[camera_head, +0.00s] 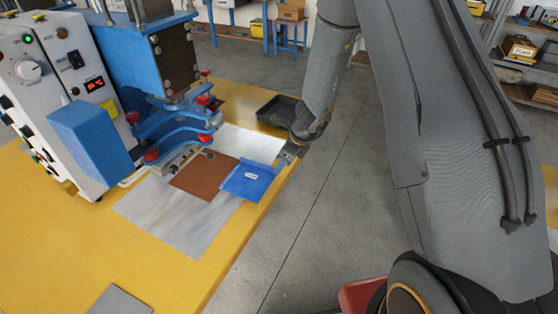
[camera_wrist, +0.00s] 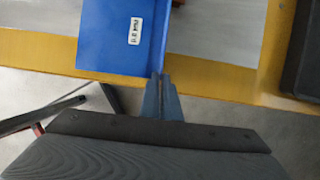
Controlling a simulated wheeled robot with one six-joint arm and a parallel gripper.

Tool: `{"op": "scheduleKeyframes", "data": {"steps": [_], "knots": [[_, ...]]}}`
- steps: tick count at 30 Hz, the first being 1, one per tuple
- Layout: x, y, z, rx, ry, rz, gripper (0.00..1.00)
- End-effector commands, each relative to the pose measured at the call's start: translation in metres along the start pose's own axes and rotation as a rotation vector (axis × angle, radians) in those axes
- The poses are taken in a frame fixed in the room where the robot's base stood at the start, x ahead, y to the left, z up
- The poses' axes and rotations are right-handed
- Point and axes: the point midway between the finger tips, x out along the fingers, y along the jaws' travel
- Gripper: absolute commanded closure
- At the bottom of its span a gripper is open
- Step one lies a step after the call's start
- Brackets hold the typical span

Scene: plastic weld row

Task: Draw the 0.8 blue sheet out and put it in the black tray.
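The blue sheet (camera_head: 246,183), with a small white label and a raised strip along its far edge, lies partly over a brown sheet (camera_head: 203,176) under the blue press. My gripper (camera_head: 281,160) is at the table edge by the end of the raised strip. In the wrist view its fingers (camera_wrist: 161,78) are close together and look closed on that strip. The black tray (camera_head: 268,113) stands behind on the table and looks empty; part of it shows at the wrist view's right (camera_wrist: 303,55).
The blue press head (camera_head: 180,125) with red knobs stands just left of the sheets, beside a control box (camera_head: 50,80). A pale plate (camera_head: 180,222) lies under the sheets on the yellow table (camera_head: 60,240). The floor to the right is open.

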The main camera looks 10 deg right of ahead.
Motion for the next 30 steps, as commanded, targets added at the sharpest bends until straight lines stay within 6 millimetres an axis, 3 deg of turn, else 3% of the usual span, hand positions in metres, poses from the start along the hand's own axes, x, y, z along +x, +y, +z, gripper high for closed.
{"op": "scheduleKeyframes", "data": {"steps": [8,30], "knots": [[-0.004,-0.002,-0.010,0.028,0.000,-0.011,1.00],[-0.034,0.001,-0.083,0.026,-0.001,-0.010,1.00]]}}
